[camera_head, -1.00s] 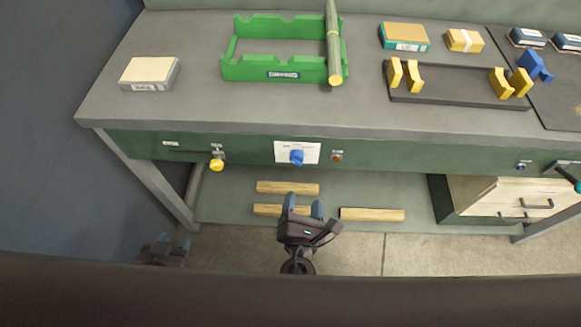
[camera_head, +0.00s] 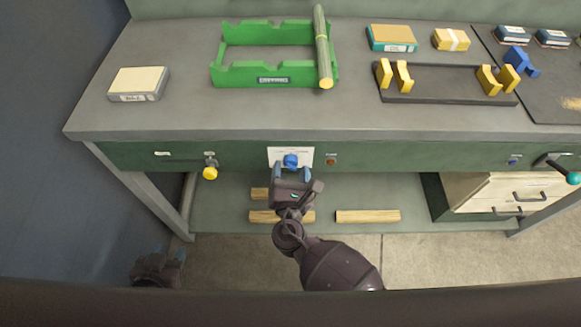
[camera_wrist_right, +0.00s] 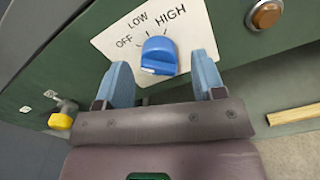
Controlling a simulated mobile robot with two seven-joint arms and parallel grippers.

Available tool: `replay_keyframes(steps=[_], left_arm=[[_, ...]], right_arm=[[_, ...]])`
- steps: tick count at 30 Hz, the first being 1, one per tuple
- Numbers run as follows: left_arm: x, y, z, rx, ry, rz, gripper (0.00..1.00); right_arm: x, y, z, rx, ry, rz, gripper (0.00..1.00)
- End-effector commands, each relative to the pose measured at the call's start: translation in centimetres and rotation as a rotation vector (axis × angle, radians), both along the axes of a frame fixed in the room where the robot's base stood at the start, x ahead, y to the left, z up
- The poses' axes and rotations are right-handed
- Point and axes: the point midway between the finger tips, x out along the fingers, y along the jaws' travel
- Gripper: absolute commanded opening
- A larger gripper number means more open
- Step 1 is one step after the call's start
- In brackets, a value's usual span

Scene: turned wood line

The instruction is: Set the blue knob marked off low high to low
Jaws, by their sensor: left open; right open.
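The blue knob (camera_head: 291,161) sits on a white plate (camera_head: 306,154) on the green front panel of the bench. In the right wrist view the knob (camera_wrist_right: 158,52) is close, with OFF, LOW and HIGH printed around its upper side. Which mark it points to I cannot tell for sure. My right gripper (camera_head: 292,173) is open just in front of the knob, its blue fingers (camera_wrist_right: 162,68) to either side and slightly below, not visibly touching it. My left gripper (camera_head: 171,253) is open and empty, low at the left, away from the bench.
A yellow knob (camera_head: 210,173) is left of the plate and an orange-brown button (camera_head: 331,161) right of it. A green rack (camera_head: 247,78) and a black tray (camera_head: 440,98) stand on the bench top (camera_head: 180,110). Wood sticks (camera_head: 367,216) lie on the shelf below.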

Motion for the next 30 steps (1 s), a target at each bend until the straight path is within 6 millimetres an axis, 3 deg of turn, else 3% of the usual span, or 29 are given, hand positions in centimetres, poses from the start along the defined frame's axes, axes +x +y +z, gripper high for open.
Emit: replay_keyframes(steps=[13,23,30], left_arm=[[0.12,-0.01,0.09,0.001,-0.003,-0.001,0.43],[0.12,0.03,0.08,0.001,-0.003,-0.001,0.43],[-0.03,0.04,-0.30,0.001,0.003,-0.002,0.43]], right_arm=[[0.91,0.00,0.02,0.001,0.000,0.000,0.63],[0.89,-0.01,0.02,0.001,0.000,-0.001,0.14],[0.86,-0.01,-0.10,0.024,0.001,-0.001,0.14]])
